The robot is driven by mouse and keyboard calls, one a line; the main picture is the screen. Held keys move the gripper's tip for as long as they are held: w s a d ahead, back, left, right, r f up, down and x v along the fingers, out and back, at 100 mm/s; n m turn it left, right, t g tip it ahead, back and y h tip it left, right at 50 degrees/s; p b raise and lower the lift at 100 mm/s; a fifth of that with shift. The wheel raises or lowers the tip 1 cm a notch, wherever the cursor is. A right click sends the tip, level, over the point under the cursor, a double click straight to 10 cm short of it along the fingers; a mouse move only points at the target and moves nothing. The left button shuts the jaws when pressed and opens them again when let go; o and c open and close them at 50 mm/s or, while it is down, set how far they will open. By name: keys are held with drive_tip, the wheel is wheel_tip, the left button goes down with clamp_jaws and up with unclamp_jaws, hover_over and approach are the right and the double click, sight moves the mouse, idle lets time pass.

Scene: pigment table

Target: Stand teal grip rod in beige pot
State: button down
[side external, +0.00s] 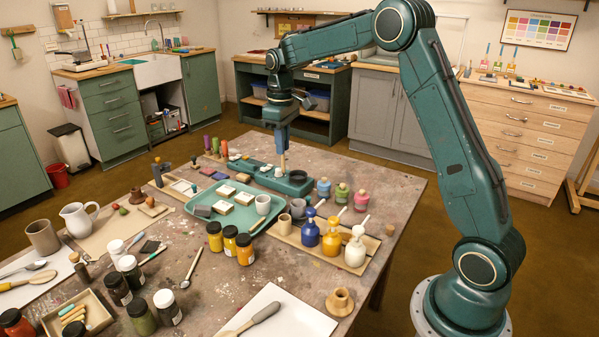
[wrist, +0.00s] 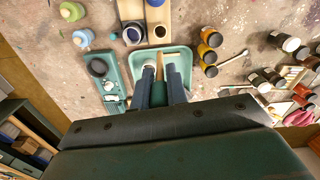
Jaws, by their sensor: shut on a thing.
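My gripper (side external: 281,140) is shut on the teal grip rod (wrist: 158,68), which points down between the fingers. Its pale wooden end (side external: 283,162) shows below the fingers in the side view, above the long teal stand (side external: 262,176); whether it touches the stand is unclear.
The teal tray (side external: 231,225) holds several blocks. Blue, yellow and white pump bottles (side external: 332,237) crowd the board beside the pot. Small pink, green and blue bottles (side external: 342,194) stand behind. Several yellow-and-dark jars (side external: 230,241) stand in front of the tray. Bare tabletop lies at the right (side external: 392,190).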

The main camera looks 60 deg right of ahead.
sight(283, 169)
wheel_tip(283, 169, down, 16)
idle(0.6)
drive_tip(key=shift+f, duration=2.05)
drive_tip(key=shift+f, duration=0.15)
drive_tip(key=c, duration=1.4)
unclamp_jaws()
wheel_tip(283, 169, up, 12)
drive_tip(key=shift+f, duration=0.25)
drive_tip(key=shift+r, duration=0.45)
